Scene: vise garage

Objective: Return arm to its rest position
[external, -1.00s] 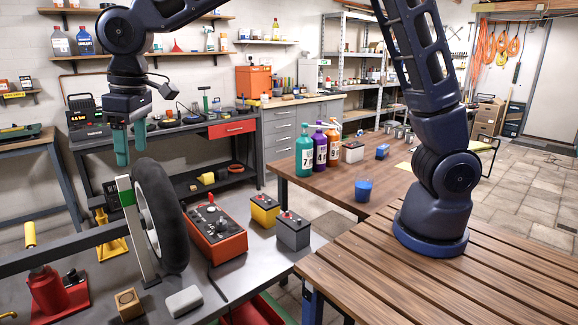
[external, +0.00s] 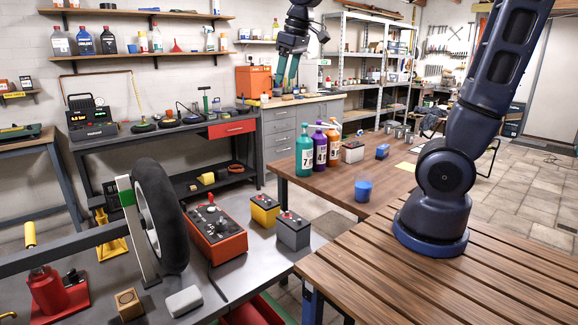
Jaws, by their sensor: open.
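My gripper (external: 287,72) is at the top middle of the external view, pointing down. Its two green fingers are apart, with nothing between them. It hangs in the air above the bottles and in front of the back workbench in the picture, clear of every surface. My arm's base stands on the slatted wooden table (external: 340,282) at the right. Most of the arm's middle links are outside the top of the picture.
A wheel (external: 160,215) stands on the grey bench beside a red box (external: 215,235), a yellow battery (external: 264,211) and a grey battery (external: 293,231). Green (external: 305,152), purple (external: 320,148) and orange (external: 334,144) bottles and a blue cup (external: 363,188) stand on the brown table. The air around my gripper looks free.

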